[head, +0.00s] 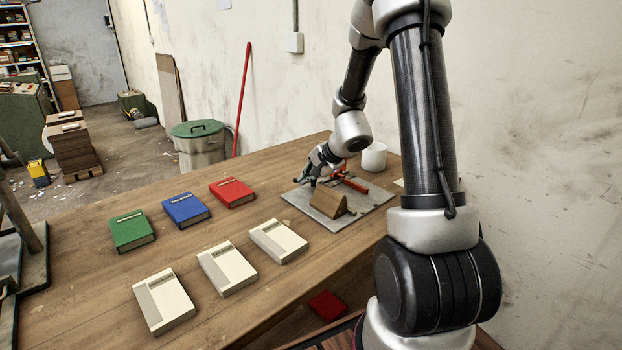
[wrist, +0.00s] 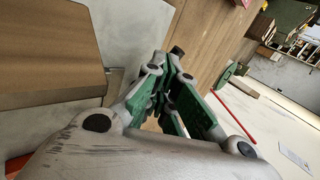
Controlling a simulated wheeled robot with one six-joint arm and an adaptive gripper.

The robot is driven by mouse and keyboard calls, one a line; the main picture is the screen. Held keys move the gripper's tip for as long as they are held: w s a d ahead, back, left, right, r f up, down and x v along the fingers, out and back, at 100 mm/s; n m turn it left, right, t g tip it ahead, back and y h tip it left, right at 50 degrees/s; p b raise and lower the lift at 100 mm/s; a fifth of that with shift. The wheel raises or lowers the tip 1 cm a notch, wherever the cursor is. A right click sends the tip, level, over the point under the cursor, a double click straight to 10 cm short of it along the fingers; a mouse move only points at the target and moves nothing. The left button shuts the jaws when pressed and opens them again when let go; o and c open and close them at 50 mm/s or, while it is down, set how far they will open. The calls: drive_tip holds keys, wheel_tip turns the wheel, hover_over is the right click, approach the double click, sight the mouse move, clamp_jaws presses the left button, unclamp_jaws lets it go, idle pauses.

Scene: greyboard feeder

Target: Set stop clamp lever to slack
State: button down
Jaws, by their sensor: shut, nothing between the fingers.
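A grey base plate (head: 372,208) lies on the wooden table and carries a brown wedge-shaped block (head: 328,201) and a red clamp part (head: 350,183). I cannot make out which part is the lever or how it is set. My gripper (head: 311,181) is low over the plate's far left part, left of the red part and behind the wedge. In the wrist view my gripper's green-padded fingers (wrist: 168,90) are closed with nothing held. The brown block (wrist: 50,50) fills the upper left there. A bit of red (wrist: 17,165) shows at the lower left edge.
Green (head: 132,230), blue (head: 186,210) and red (head: 232,192) books lie on the table's left, with three white ones (head: 228,268) in front. A white cylinder (head: 374,157) stands behind the plate. The wall (head: 550,150) is close on the right.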

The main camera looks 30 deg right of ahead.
drive_tip(key=shift+w+a+m+h, duration=0.3)
drive_tip(key=shift+m+h, duration=0.2)
drive_tip(key=shift+m, duration=0.3)
drive_tip(key=shift+w+a, duration=0.2)
drive_tip(key=shift+w, duration=0.4)
drive_tip(key=shift+w+a, duration=0.1)
drive_tip(key=shift+w, duration=1.1)
drive_tip(key=shift+w+m+h, duration=0.25)
drive_tip(key=shift+m+h, duration=0.25)
drive_tip(key=shift+m, duration=0.1)
drive_tip(key=shift+w, duration=0.25)
drive_tip(key=shift+w+d+r+t, duration=0.1)
drive_tip(key=shift+d+t, duration=0.2)
drive_tip(key=shift+r, duration=0.1)
